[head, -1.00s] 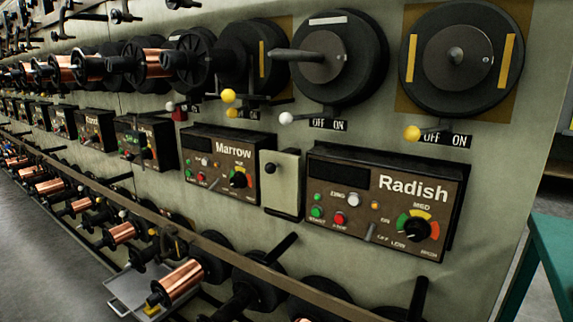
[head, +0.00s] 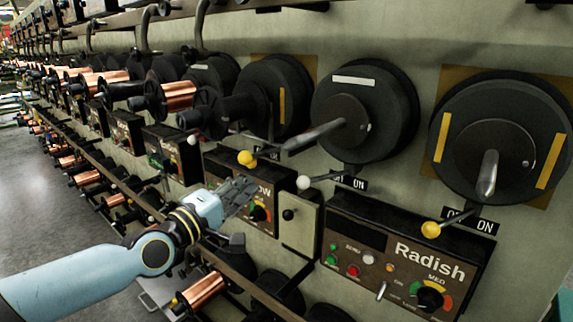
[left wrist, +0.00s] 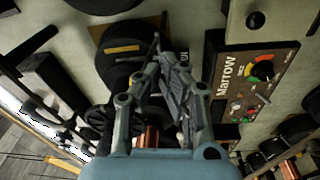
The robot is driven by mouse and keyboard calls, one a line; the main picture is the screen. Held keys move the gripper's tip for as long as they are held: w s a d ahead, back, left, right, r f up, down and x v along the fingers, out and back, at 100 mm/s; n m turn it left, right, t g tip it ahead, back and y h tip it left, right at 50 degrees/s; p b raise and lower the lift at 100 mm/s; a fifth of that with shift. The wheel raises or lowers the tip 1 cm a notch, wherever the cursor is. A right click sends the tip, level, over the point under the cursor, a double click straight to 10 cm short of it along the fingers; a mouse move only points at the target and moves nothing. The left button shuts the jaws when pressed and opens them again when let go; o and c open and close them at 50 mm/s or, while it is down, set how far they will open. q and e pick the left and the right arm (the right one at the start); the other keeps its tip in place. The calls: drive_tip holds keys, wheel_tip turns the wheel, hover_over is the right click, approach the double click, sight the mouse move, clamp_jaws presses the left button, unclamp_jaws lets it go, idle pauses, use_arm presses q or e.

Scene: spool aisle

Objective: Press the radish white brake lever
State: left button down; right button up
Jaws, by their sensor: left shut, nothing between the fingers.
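The white-knobbed brake lever (head: 303,182) stands up and left of the Radish panel (head: 390,262), below the disc with the white stripe (head: 362,112). Its knob is to the left of its OFF/ON label, which is partly hidden by the lever. My left gripper (head: 246,190) is shut and empty, in front of the Marrow panel (head: 272,200), left of and apart from the white knob. In the left wrist view the fingers (left wrist: 170,62) are together beside the Marrow panel (left wrist: 248,85). I cannot make out the white lever there. My right gripper is not in view.
A yellow-knobbed lever (head: 431,229) stands above the Radish panel at right. Another yellow knob (head: 246,158) is just above my left gripper. A small box with a black knob (head: 300,225) sits between the panels. Rods stick out from the discs. Copper spools line the left.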

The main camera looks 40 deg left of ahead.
use_arm(q)
drive_tip(key=shift+w+f, duration=0.15)
drive_tip(key=shift+w, duration=0.15)
drive_tip(key=w+d+b, duration=0.1)
drive_tip(key=w+d, duration=0.2)
drive_tip(key=w, duration=0.5)
drive_tip(key=shift+w+d+b, duration=0.2)
drive_tip(key=shift+d+b, duration=0.1)
drive_tip(key=shift+b, duration=0.05)
